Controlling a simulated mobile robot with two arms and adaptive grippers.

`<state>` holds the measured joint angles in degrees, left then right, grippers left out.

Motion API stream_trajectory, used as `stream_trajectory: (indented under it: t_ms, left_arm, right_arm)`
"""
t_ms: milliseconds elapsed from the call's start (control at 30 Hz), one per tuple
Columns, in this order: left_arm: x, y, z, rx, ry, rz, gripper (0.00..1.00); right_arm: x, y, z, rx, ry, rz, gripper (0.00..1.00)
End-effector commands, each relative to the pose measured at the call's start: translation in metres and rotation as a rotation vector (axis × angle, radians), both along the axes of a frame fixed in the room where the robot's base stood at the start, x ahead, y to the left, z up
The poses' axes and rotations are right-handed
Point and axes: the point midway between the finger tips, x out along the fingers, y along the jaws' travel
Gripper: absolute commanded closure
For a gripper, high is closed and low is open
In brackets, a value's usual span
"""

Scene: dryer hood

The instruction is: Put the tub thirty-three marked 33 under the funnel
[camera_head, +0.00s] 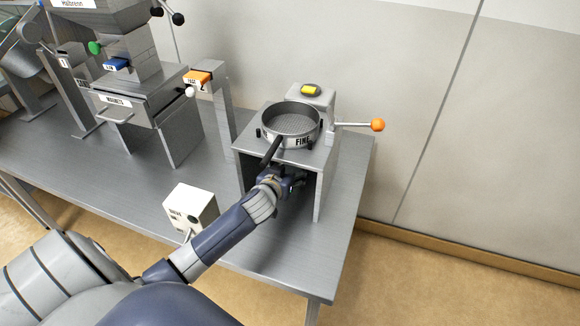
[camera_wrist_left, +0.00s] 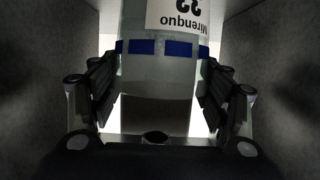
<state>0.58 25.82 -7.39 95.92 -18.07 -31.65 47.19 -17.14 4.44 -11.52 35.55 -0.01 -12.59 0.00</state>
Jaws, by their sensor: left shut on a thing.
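Tub thirty-three (camera_wrist_left: 158,78) fills the middle of the left wrist view. It is a pale grey container with a blue band and a white label reading 33, upside down in that view. My left gripper (camera_wrist_left: 158,100) is shut on it, a finger on each side. In the head view my left gripper (camera_head: 292,182) reaches into the opening of the metal stand (camera_head: 327,181) under the round sieve marked FINE (camera_head: 300,142). The tub is hidden there by the gripper and stand. I cannot make out a funnel under the sieve. My right gripper is not in view.
Dark stand walls (camera_wrist_left: 285,80) flank the gripper closely. A lever with an orange knob (camera_head: 377,125) sticks out right. A white box (camera_head: 190,208) stands on the metal table (camera_head: 130,185) left of my arm. Grey machines (camera_head: 150,110) stand further left.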

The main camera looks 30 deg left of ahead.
Motion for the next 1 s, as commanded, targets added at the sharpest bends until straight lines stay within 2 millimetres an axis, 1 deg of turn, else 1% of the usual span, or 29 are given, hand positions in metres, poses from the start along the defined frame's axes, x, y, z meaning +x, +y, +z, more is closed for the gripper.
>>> stream_trajectory:
  t_ms: [200,233,300,633,767,867,1000]
  left_arm:
    - [0.000,0.000,-0.004,0.000,0.001,0.000,0.52]
    - [0.000,0.000,-0.002,0.000,0.000,0.000,0.23]
    - [0.000,0.000,-0.002,0.001,0.001,0.000,0.09]
    - [0.000,0.000,-0.002,0.001,0.001,0.000,0.09]
    - [-0.001,0.000,0.002,0.001,0.000,0.000,0.09]
    - [-0.009,-0.003,0.002,-0.001,0.002,-0.001,0.09]
    - [-0.029,-0.007,0.010,-0.001,0.001,-0.001,0.09]
  right_arm:
    - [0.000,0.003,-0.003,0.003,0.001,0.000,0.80]
    - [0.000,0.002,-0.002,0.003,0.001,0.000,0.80]
    - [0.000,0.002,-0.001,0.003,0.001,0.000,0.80]
    - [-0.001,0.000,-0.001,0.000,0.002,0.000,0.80]
    - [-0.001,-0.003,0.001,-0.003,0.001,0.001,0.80]
    - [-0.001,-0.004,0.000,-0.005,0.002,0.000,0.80]
    - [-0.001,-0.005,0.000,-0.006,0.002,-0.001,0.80]
